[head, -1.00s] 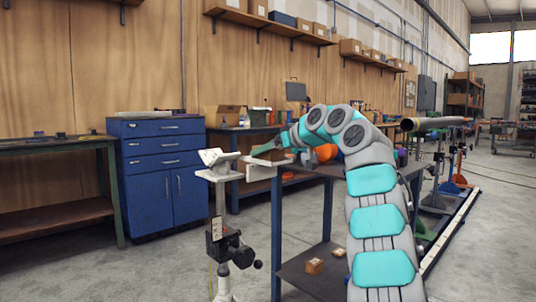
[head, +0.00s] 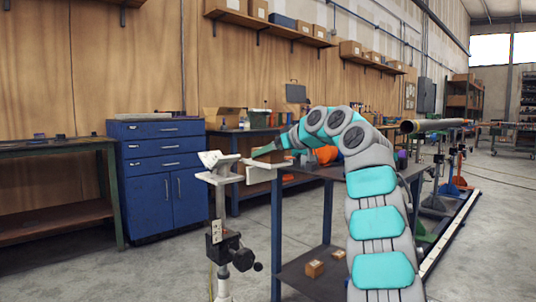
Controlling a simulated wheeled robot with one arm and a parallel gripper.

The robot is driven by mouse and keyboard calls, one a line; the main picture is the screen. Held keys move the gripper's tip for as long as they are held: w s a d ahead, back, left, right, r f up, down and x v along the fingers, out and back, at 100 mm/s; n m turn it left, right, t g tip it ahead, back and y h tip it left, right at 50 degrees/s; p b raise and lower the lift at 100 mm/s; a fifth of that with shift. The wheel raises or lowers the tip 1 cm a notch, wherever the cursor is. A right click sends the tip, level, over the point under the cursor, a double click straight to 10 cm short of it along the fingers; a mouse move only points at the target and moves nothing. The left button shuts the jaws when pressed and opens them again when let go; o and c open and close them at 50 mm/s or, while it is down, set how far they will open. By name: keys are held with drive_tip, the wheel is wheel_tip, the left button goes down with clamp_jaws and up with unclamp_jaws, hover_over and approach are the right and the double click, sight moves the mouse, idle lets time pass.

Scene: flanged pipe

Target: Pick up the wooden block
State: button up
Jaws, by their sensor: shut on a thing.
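My arm reaches out to the left over the blue-framed bench, and its end is small and partly hidden in the head view. My gripper (head: 266,168) is at the bench's left end, just right of the pale head of a stand. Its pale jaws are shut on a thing. The held piece is too small and too covered to make out clearly. Two small wooden blocks lie on the bench's lower shelf, one in front (head: 314,268) and one behind (head: 338,254), well below my gripper.
The stand (head: 217,190) with a dark clamp rises close to my gripper on the left. The blue-framed bench (head: 277,240) is under my arm. A grey flanged pipe (head: 435,124) lies on supports at right. A blue cabinet (head: 160,175) stands behind left. Open floor lies in front.

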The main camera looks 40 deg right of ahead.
drive_tip(key=shift+r+p, duration=3.75)
drive_tip(key=shift+r, duration=1.2)
